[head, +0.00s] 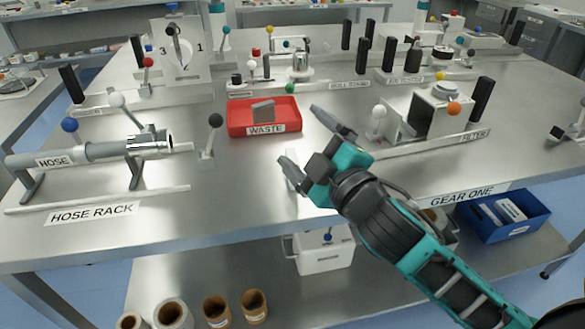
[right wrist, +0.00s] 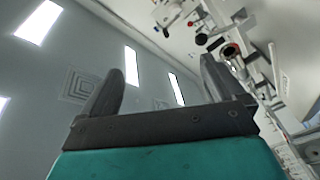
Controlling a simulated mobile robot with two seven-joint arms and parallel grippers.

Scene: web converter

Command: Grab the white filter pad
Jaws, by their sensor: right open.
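My right gripper (head: 300,136) is open and empty above the front part of the steel bench, between the red waste tray (head: 236,130) and the filter station. In the right wrist view its two fingers (right wrist: 160,68) are spread with nothing between them. The filter housing (head: 440,112) is a pale box with a dark opening, to the right of the gripper and apart from it. I cannot make out a clearly white filter pad. A grey slab (head: 263,111) stands in the waste tray; I cannot tell whether it is a pad. My left gripper is not in view.
A white-knobbed lever (head: 377,122) stands between my gripper and the filter housing. A black-knobbed lever (head: 210,135) stands left of the tray. The hose rack (head: 95,212) is at the left. A blue bin (head: 505,215) sits on the shelf below. The bench's front middle is clear.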

